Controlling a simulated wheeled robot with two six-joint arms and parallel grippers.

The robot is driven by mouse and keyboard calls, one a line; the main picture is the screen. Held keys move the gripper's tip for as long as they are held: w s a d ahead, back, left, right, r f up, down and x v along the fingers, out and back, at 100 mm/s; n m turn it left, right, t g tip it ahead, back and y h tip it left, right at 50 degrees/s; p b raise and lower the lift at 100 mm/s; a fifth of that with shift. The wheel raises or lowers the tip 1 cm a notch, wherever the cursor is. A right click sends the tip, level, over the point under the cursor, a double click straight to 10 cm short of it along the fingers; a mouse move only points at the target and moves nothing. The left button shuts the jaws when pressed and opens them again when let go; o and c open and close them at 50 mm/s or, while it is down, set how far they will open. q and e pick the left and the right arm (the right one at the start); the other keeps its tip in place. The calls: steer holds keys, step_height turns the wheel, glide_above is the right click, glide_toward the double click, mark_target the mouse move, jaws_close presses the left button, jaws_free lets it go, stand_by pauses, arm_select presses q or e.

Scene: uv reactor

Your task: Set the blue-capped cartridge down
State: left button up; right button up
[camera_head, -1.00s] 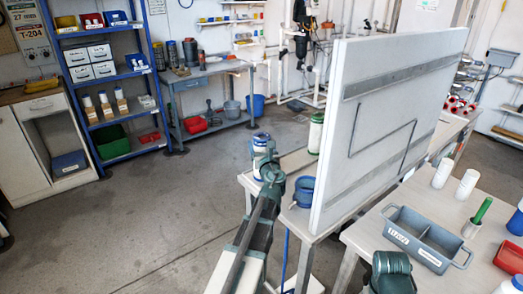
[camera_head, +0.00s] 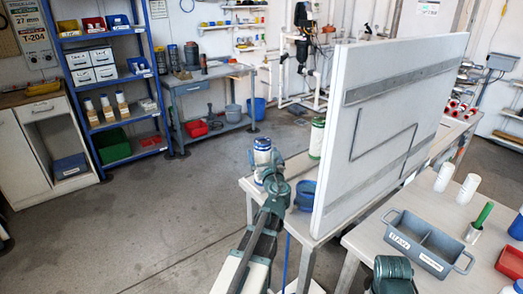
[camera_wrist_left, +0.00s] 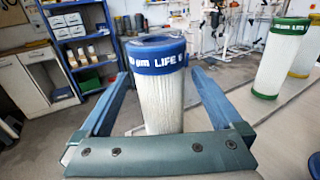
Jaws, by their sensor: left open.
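The blue-capped cartridge (camera_head: 262,152) is white with a printed blue band. It stands upright near the left end of the bench (camera_head: 327,226) behind the white panel. In the left wrist view, the cartridge (camera_wrist_left: 160,100) rises between the two blue fingers of my left gripper (camera_wrist_left: 160,78). The fingers are spread, with a gap visible on each side of it. The cartridge's foot is hidden behind the gripper body. In the head view, my left gripper (camera_head: 270,174) is in front of the cartridge.
A green-capped cartridge (camera_head: 317,138) stands to the right, close to the large white panel (camera_head: 390,120). A blue vessel (camera_head: 304,195) sits near the bench's front edge. Open floor lies to the left.

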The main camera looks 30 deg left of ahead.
arm_select(q)
steer(key=v, duration=0.8)
steer(key=shift+s+d, duration=0.1)
